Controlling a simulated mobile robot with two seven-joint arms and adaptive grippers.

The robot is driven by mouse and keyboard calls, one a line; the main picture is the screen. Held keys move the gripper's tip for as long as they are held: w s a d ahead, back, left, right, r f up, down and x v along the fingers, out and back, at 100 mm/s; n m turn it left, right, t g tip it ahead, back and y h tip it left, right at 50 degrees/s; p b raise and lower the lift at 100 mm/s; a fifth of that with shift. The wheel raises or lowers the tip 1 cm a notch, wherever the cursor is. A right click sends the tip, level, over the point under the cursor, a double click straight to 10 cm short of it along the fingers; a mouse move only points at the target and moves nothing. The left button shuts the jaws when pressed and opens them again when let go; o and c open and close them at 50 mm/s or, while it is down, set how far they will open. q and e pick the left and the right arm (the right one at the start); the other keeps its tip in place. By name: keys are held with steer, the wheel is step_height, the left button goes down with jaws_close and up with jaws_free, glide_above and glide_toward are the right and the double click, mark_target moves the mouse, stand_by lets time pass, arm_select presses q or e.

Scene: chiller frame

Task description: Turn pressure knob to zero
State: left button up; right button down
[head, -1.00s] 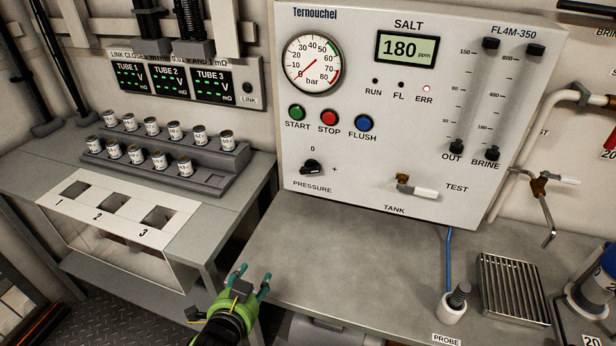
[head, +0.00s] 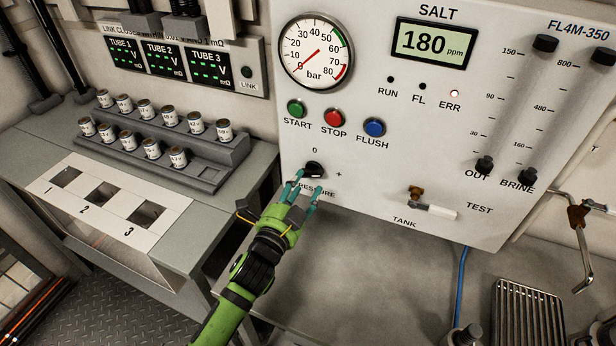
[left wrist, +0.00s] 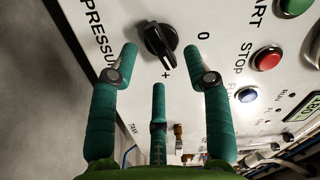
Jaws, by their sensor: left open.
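The black pressure knob (head: 314,169) is on the white panel (head: 350,215), below the START and STOP buttons, with a 0 mark above it and a plus mark to its right. In the left wrist view the knob (left wrist: 160,40) shows just beyond my fingertips. My left gripper (head: 303,187) is open just in front of the knob, its teal fingers covering part of the PRESSURE label. In the left wrist view the left gripper (left wrist: 165,70) has its fingers spread with nothing between them; I cannot tell whether any touches the knob. My right gripper is not in view.
The bar gauge (head: 316,51) needle points low. The SALT display (head: 432,42) reads 180 ppm. A tank valve (head: 430,205) sticks out at the right of the knob. A rack of small cans (head: 160,140) stands at the left. The grey bench below the panel is mostly clear.

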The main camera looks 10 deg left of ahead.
mark_target(312, 172)
arm_select(q)
steer(key=w, duration=0.3)
steer(key=shift+d+f, duration=0.1)
steer(key=shift+d, duration=0.25)
jaws_close()
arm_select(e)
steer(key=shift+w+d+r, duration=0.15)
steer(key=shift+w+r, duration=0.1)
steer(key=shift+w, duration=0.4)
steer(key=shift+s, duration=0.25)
